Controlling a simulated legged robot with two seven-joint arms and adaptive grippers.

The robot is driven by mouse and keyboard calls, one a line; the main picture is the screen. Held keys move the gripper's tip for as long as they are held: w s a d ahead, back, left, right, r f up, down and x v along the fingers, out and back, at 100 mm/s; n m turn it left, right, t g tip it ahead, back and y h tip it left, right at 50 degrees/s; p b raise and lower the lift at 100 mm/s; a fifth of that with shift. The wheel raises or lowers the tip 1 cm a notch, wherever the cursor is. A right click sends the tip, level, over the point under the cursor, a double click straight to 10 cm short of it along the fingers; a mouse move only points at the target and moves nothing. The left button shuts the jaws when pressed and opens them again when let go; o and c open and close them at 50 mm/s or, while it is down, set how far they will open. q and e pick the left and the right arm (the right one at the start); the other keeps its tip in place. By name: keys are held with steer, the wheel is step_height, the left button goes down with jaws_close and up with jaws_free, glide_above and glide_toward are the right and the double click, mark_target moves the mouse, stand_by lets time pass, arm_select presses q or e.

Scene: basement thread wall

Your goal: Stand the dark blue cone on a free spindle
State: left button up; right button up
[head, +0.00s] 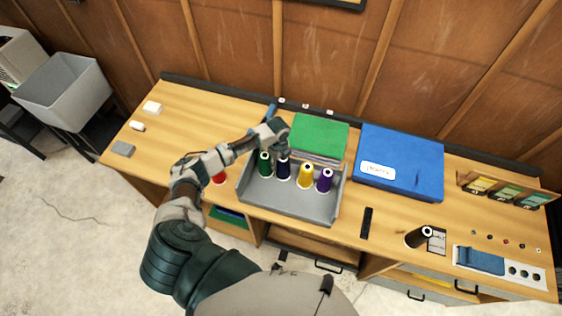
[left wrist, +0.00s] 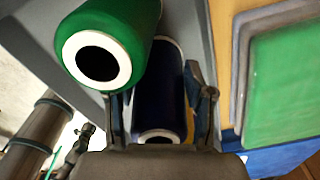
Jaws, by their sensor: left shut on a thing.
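The dark blue cone (head: 284,170) is in the grey tray (head: 290,205), between the green cone (head: 264,165) and the yellow cone (head: 306,177). My left gripper (head: 281,149) reaches over the tray from the left and is shut on the dark blue cone. In the left wrist view the dark blue cone (left wrist: 158,95) lies between the two fingers (left wrist: 160,118), with the green cone (left wrist: 115,18) close beside it. A purple cone (head: 325,181) stands at the tray's right. I cannot tell whether the dark blue cone's base touches the tray. My right gripper is not in view.
A green stack (head: 320,132) and a blue box (head: 400,155) stand behind and right of the tray. A red cone (head: 218,179) is partly hidden by my left arm. A black cone (head: 417,237) lies tipped near the bench front. The bench's left part is mostly clear.

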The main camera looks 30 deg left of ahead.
arm_select(q)
steer(key=shift+a, duration=0.15)
steer(key=shift+d+r, duration=0.2)
steer(key=shift+d, duration=0.6)
steer(key=shift+f, duration=0.15)
steer(key=shift+a+f, duration=0.4)
steer(key=shift+a, duration=0.1)
steer(key=shift+s+a, duration=0.1)
steer(key=shift+a, duration=0.15)
steer(key=o, duration=1.3)
steer(key=shift+d, duration=0.2)
steer(key=shift+o, duration=0.2)
steer(key=shift+d, duration=0.3)
steer(key=shift+d+r, duration=0.1)
steer(key=shift+r, duration=0.05)
step_height(320, 180, up, 11)
steer(key=shift+r, duration=0.4)
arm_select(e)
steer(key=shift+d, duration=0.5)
